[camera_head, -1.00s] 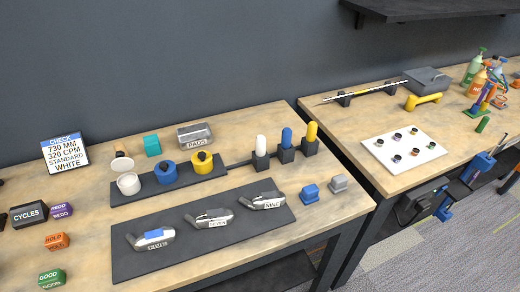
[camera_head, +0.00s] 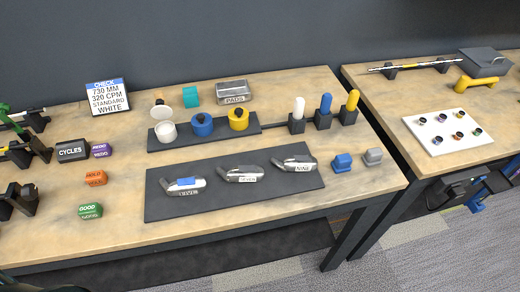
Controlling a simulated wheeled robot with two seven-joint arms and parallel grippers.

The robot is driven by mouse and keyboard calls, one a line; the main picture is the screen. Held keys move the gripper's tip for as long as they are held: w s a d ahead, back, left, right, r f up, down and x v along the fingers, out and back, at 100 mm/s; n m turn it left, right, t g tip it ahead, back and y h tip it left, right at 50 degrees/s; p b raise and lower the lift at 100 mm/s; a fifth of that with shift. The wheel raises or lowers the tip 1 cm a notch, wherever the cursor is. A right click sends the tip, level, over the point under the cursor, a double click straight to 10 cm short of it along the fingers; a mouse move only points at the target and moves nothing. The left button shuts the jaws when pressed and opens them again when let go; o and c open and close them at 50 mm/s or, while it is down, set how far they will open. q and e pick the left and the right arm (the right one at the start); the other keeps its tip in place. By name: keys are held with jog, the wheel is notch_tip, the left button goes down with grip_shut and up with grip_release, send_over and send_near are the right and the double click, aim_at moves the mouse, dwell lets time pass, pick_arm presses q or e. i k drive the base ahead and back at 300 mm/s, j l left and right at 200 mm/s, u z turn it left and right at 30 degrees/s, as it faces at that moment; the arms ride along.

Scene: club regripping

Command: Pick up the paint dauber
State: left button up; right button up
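Three upright sticks that look like daubers stand in black block holders at the back right of the near bench: a white one (camera_head: 298,108), a blue one (camera_head: 325,104) and a yellow one (camera_head: 351,101). To their left, a dark tray (camera_head: 240,127) carries a white pot (camera_head: 166,132), a blue pot (camera_head: 202,125) and a yellow pot (camera_head: 238,119). The white pot is open, with a pale round lid-like piece (camera_head: 161,114) behind it. A sign (camera_head: 107,97) reads CHECK, 730 MM, 320 CPM, STANDARD, WHITE. Neither of my grippers is recognisable in view.
A dark mat (camera_head: 235,203) holds several club heads in front of the tray. Blue (camera_head: 342,162) and grey (camera_head: 373,157) blocks sit to the right. Labelled blocks and black stands are at left. A gap separates the right bench (camera_head: 388,114).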

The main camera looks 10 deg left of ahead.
aim_at(299, 102)
jog(key=i+l+u, duration=0.15)
jog(key=l+u, duration=0.25)
jog(key=l, duration=0.3)
jog(key=l+u, duration=0.35)
jog(key=l, duration=0.4)
